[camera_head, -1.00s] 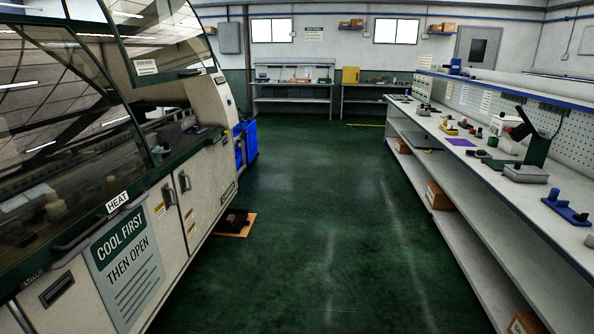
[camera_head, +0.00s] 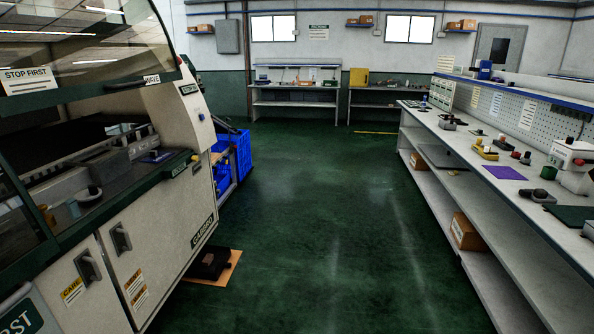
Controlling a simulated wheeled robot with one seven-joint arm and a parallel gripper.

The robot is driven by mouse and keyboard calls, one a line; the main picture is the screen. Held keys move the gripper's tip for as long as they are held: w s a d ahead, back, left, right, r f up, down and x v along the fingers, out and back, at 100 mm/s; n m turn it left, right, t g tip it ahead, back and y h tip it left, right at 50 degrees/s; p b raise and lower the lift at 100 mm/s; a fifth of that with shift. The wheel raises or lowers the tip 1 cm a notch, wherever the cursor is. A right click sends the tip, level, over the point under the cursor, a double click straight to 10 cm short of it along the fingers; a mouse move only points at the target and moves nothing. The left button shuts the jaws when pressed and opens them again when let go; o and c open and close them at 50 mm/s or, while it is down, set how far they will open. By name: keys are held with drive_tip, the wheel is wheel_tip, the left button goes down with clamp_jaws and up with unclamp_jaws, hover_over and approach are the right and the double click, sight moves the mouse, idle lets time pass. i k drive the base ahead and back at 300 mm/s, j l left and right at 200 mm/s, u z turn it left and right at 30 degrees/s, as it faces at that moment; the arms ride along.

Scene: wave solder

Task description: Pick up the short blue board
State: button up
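I cannot pick out the short blue board for certain. A flat purple board (camera_head: 505,173) lies on the right bench. A small dark blue-purple flat piece (camera_head: 158,157) lies at the front edge of the machine's opening on the left; it is too small to tell what it is. My gripper is not in view.
A large machine (camera_head: 160,245) fills the left side, with blue crates (camera_head: 243,155) behind it. A dark object on a brown mat (camera_head: 228,268) lies on the floor beside it. The long bench (camera_head: 540,215) runs along the right. The green floor between is clear.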

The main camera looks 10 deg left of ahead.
sight(155, 156)
drive_tip(key=i+u, duration=0.1)
drive_tip(key=i, duration=0.55)
drive_tip(key=i+u, duration=0.15)
drive_tip(key=i, duration=0.45)
drive_tip(key=i+l+u, duration=0.1)
drive_tip(key=i, duration=0.55)
drive_tip(key=i+u, duration=0.2)
drive_tip(key=i, duration=0.8)
drive_tip(key=i+l+u, duration=0.1)
drive_tip(key=i+u, duration=0.15)
drive_tip(key=i, duration=0.75)
drive_tip(key=i+u, duration=0.2)
drive_tip(key=i, duration=0.25)
drive_tip(key=i+l+u, duration=0.15)
drive_tip(key=i, duration=0.3)
drive_tip(key=i+l+u, duration=0.2)
drive_tip(key=i, duration=0.25)
drive_tip(key=j, duration=0.05)
